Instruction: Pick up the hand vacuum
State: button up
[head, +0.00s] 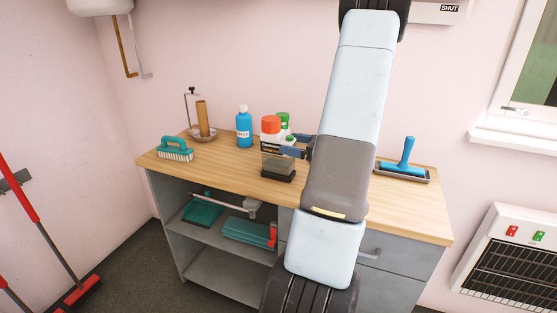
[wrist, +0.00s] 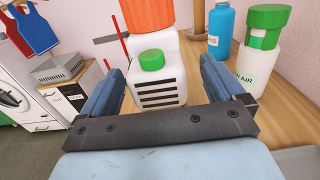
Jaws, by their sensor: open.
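My gripper (wrist: 165,95) is open, with a blue finger on each side of a white body with black stripes (wrist: 160,88) and a green cap. A large orange-red top (wrist: 148,14) rises behind the cap. I cannot tell whether they are one piece, or whether this is the hand vacuum. No contact with the fingers shows. In the head view my gripper (head: 300,146) is at the worktop, right of the orange-red top (head: 271,124) on a white body. A dark block (head: 278,172) lies in front, low on the wood.
A blue bottle (head: 244,130) and a green-topped container (wrist: 260,55) stand close by on the wooden worktop (head: 230,168). A teal brush (head: 175,150) is at the left and a blue roller in a tray (head: 404,160) at the right. Open shelves hold teal items (head: 248,233).

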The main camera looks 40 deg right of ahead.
aim_at(279, 142)
jog(key=x, duration=0.5)
jog(key=shift+a, duration=0.15)
grip_shut()
dwell(0.8)
